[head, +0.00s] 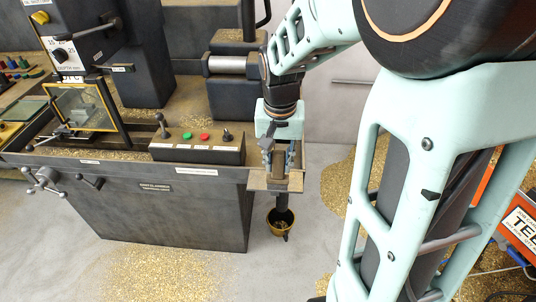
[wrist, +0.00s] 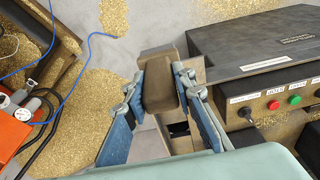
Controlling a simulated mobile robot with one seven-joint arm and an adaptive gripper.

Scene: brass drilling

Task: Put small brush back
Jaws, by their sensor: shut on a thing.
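My gripper (head: 280,155) hangs pointing down at the right end of the drilling machine, over a small tan shelf (head: 259,182). In the wrist view my gripper (wrist: 162,82) has its two blue fingers closed on the sides of a brown rounded block, which looks like the small brush (wrist: 160,92). Its bristles are hidden. Tan and dark parts of the shelf show below and around it. I cannot tell whether the brush touches the shelf.
A control box (head: 197,149) with green and red buttons stands left of the gripper. A yellow-rimmed cup (head: 282,221) hangs below the shelf. Brass chips cover parts of the floor. An orange unit (wrist: 14,128) with cables stands left in the wrist view.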

